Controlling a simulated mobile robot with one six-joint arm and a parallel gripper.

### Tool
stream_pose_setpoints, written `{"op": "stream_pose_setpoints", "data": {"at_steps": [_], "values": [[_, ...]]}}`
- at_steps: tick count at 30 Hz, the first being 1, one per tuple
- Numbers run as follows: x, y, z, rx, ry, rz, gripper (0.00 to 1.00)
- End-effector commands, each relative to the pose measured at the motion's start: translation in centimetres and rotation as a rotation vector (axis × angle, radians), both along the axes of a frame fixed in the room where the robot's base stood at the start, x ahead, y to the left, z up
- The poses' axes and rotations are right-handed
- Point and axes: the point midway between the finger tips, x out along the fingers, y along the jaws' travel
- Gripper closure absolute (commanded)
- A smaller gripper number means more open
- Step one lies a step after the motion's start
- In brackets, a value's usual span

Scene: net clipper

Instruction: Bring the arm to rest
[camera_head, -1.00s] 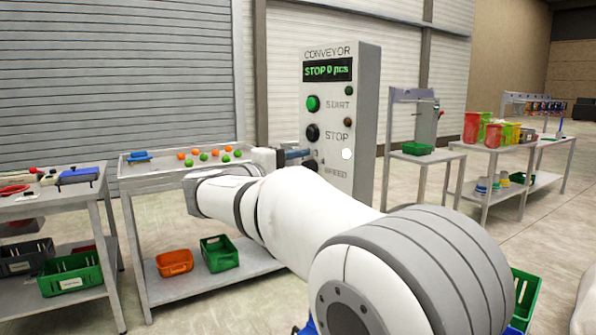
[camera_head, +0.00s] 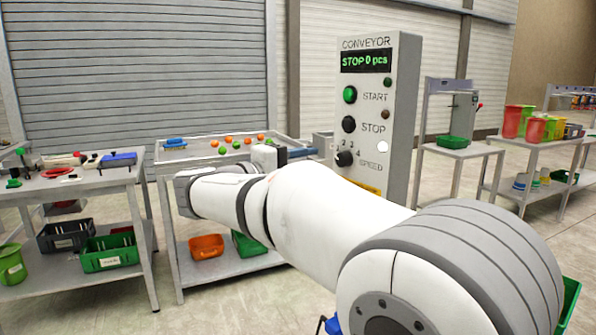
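My white arm reaches from the lower right toward the left middle of the head view. My gripper (camera_head: 300,154) is small and dark at the far end of the arm, beside the conveyor control box. Its fingers point right, toward the box, and I cannot tell whether they are open or shut. The conveyor control box (camera_head: 402,120) is grey, with a display reading "STOP 0 pcs", a green START button (camera_head: 350,95), a black STOP button (camera_head: 348,124) and a SPEED knob (camera_head: 344,158). My arm hides part of its lower side.
A table (camera_head: 165,155) behind my arm carries several orange and green balls and a blue item. A tool table (camera_head: 90,183) stands at left, with crates on its lower shelf. More tables with bins (camera_head: 518,121) stand at right. Floor shows between them.

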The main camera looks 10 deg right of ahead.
Motion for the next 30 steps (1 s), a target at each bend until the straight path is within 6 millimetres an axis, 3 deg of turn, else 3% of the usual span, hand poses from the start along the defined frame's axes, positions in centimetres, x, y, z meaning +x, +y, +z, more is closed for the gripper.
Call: {"op": "stream_pose_setpoints", "data": {"at_steps": [5,9,12,16,21,25,30], "values": [[-2.1,-4.6,-1.2,0.153,0.136,-0.039,0.49],[-6.8,-9.1,-4.6,0.418,0.297,-0.087,0.49],[-11.0,-10.7,-7.1,0.637,0.374,-0.121,0.49],[-16.4,-10.9,-9.6,0.936,0.406,-0.168,0.49],[-21.6,-9.1,-11.3,1.285,0.347,-0.222,0.49],[-23.6,-7.8,-11.8,1.457,0.278,-0.252,0.49],[-24.4,-6.9,-12.3,1.544,0.232,-0.267,0.49]]}}
